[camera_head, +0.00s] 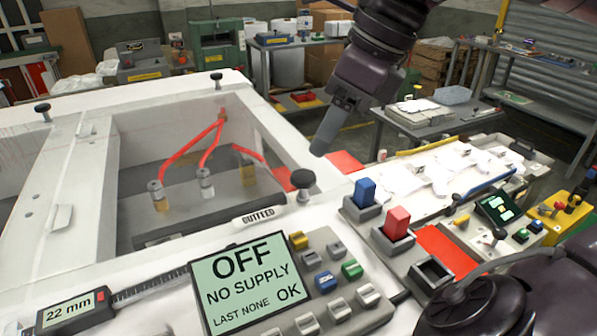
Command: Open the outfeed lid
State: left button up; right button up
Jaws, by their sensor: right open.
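The white machine housing has a rectangular outfeed window (190,165) with a pale frame. Red hoses and brass-ended fittings show inside it. I cannot tell whether a clear pane covers this opening. A white label (258,217) reading OUTFEED sits at its near right corner. A black knob (303,180) stands just above the label, on the frame's corner. My right gripper (324,138) reaches down from the top, above and slightly right of that knob. It is apart from the knob and holds nothing visible. Its jaw gap is hard to see from this side. My left gripper is not in view.
A control panel (254,280) reads OFF, NO SUPPLY, with buttons beside it. Blue (365,191) and red (397,222) blocks stand in grey holders to its right. A white bench section (400,180) with papers lies behind them. Another black knob (216,77) stands at the housing's back edge.

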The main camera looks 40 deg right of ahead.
aim_at(303, 174)
jog(key=x, duration=0.8)
jog(key=shift+r, duration=0.1)
jog(key=shift+c, duration=0.4)
grip_shut()
jog(key=shift+r, duration=0.1)
